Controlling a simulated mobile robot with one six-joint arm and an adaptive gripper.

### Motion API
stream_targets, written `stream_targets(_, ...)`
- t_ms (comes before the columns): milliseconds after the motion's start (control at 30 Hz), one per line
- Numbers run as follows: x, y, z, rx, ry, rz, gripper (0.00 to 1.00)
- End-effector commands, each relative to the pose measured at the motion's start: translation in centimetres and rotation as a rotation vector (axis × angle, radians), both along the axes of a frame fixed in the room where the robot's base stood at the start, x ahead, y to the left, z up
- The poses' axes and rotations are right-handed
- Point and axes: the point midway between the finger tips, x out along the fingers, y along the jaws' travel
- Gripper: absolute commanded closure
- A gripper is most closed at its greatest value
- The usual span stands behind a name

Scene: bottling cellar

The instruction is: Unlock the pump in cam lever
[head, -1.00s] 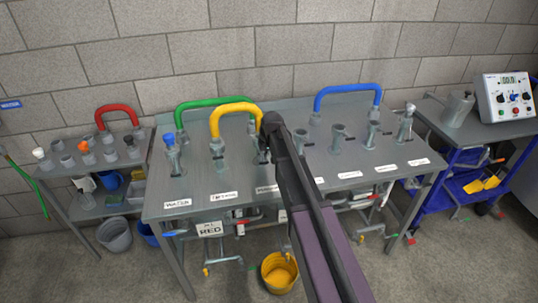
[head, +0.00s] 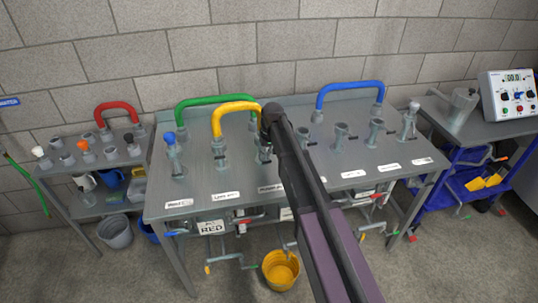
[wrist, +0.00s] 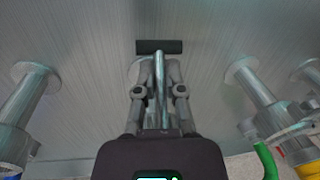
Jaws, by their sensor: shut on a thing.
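In the wrist view my gripper (wrist: 160,88) is shut on a thin grey upright bar (wrist: 161,82), apparently the cam lever. A short dark crosspiece (wrist: 159,46) lies just beyond the fingertips, and a round grey base shows partly behind them. In the head view my arm covers the gripper and most of the fitting (head: 263,150) in the middle of the grey table (head: 225,185). The yellow hose (head: 238,106) bends from the fitting to its left towards this one. The label in front is partly hidden, so I cannot read it fully.
More grey fittings (head: 340,133) stand in a row on both sides. A green hose (head: 205,100) and a blue hose (head: 345,87) arch behind. Valves and pipes hang below the front edge, above a yellow bucket (head: 281,268). A control box (head: 508,96) stands at right.

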Motion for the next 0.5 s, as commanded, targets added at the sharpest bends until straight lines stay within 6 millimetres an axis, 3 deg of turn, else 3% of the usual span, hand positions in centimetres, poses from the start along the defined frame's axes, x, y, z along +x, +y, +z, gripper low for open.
stream_targets(233,-0.01,0.33,-0.01,-0.009,-0.003,0.005,1.00)
stream_targets(267,-0.02,0.39,-0.02,-0.009,-0.003,0.006,0.81)
stream_targets(367,-0.06,0.62,-0.01,-0.008,-0.003,0.009,0.52)
stream_targets(500,-0.12,0.89,-0.01,-0.007,-0.004,0.012,0.51)
